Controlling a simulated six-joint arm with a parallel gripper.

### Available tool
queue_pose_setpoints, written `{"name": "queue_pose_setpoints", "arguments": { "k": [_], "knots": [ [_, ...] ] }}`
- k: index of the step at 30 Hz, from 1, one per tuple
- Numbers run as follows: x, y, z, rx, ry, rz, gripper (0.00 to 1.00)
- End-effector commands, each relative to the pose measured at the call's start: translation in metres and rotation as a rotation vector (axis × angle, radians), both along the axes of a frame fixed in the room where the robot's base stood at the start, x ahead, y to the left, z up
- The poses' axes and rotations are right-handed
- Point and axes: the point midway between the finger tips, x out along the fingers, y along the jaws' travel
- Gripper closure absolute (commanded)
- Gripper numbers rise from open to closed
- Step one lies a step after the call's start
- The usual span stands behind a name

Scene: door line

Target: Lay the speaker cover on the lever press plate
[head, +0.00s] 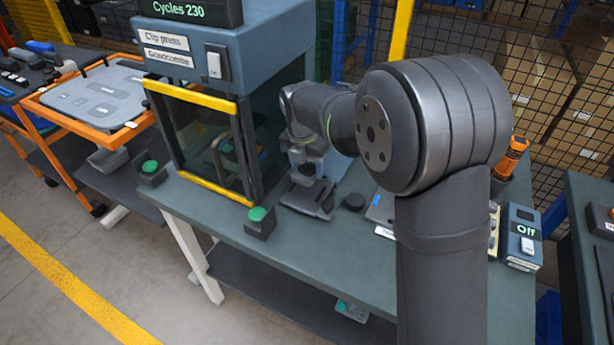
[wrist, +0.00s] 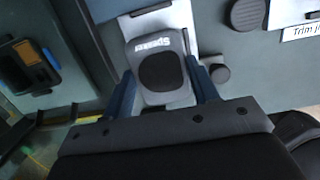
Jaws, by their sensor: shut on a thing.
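My gripper (wrist: 163,88) is shut on the speaker cover (wrist: 158,98), a grey rounded piece with a dark round grille and the word "Speaker", seen between the blue fingers in the wrist view. In the head view my gripper (head: 307,168) is over the bench, just right of the clip press; the cover is hard to make out there. A dark grey plate (head: 301,201), apparently the lever press plate, lies under the gripper. A pale grey strip (wrist: 178,14) shows beyond the cover in the wrist view. I cannot tell whether the cover touches the plate.
The clip press (head: 215,130) with yellow-edged guard stands close to the left. A black round piece (head: 353,202) lies right of the plate. An "Off" box (head: 522,238) stands at the right end. The front bench top is clear.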

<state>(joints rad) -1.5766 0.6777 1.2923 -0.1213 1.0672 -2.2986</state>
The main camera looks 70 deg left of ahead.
Motion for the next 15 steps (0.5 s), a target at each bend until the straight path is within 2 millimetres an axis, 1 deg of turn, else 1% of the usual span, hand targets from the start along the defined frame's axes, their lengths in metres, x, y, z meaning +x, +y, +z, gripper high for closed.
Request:
{"name": "queue_pose_setpoints", "arguments": {
  "k": [9, 15],
  "knots": [
    [0.0, 0.0, -0.039, -0.002, 0.001, -0.001, 0.7],
    [0.0, 0.0, -0.04, -0.001, 0.001, -0.001, 0.7]
  ]
}}
